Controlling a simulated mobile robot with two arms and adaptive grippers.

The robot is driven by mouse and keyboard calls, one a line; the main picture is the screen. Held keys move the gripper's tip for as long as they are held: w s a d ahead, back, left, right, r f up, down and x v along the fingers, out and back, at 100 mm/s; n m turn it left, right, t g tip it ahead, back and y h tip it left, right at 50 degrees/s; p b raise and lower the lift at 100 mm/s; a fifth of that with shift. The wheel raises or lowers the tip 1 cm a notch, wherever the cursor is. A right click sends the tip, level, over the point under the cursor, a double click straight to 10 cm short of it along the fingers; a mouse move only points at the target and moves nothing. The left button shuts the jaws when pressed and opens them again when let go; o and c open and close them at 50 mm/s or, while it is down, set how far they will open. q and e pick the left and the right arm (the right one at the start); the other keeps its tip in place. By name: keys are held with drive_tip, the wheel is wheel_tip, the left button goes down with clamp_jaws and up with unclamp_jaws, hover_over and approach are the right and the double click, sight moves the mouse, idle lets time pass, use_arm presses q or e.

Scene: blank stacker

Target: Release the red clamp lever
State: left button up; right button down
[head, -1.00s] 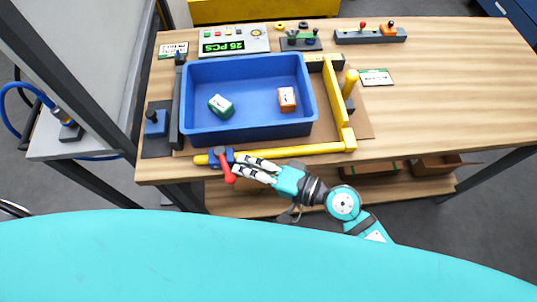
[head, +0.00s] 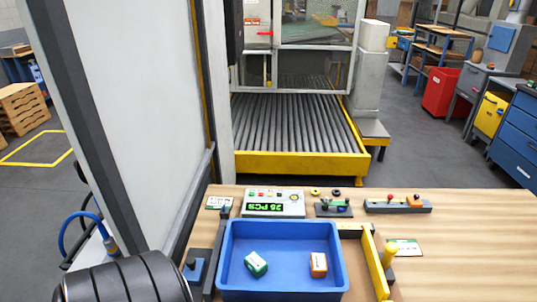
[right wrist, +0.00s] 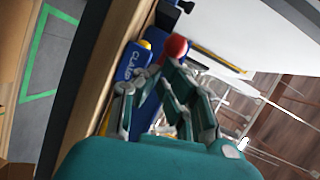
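In the right wrist view, the red round knob (right wrist: 176,46) of the clamp lever shows just past the fingertips of my right gripper (right wrist: 153,78). The blue clamp body (right wrist: 137,60), marked CLAMP and with a yellow cap, is beside the left finger. The fingers look apart, with blue showing between them; no firm grip on the knob is visible. The rest of the lever is hidden by the fingers. The head view now shows neither the clamp nor my grippers. A blue tray (head: 228,262) there holds a green-and-white block (head: 255,264) and an orange-and-white block (head: 318,264).
A yellow frame bar (head: 374,262) stands right of the tray. A control box with a green display (head: 265,207) and small lever panels line the table's back. A roller conveyor (head: 295,125) lies behind. The wooden table top (head: 470,240) is clear at the right.

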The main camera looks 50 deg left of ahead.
use_arm(q)
drive_tip(key=shift+s, duration=0.3)
use_arm(e)
drive_tip(key=shift+s+a, duration=0.5)
drive_tip(key=shift+s, duration=0.1)
use_arm(q)
drive_tip(key=shift+w+d+r, duration=0.1)
drive_tip(key=shift+w, duration=0.15)
use_arm(e)
drive_tip(key=shift+s, duration=0.1)
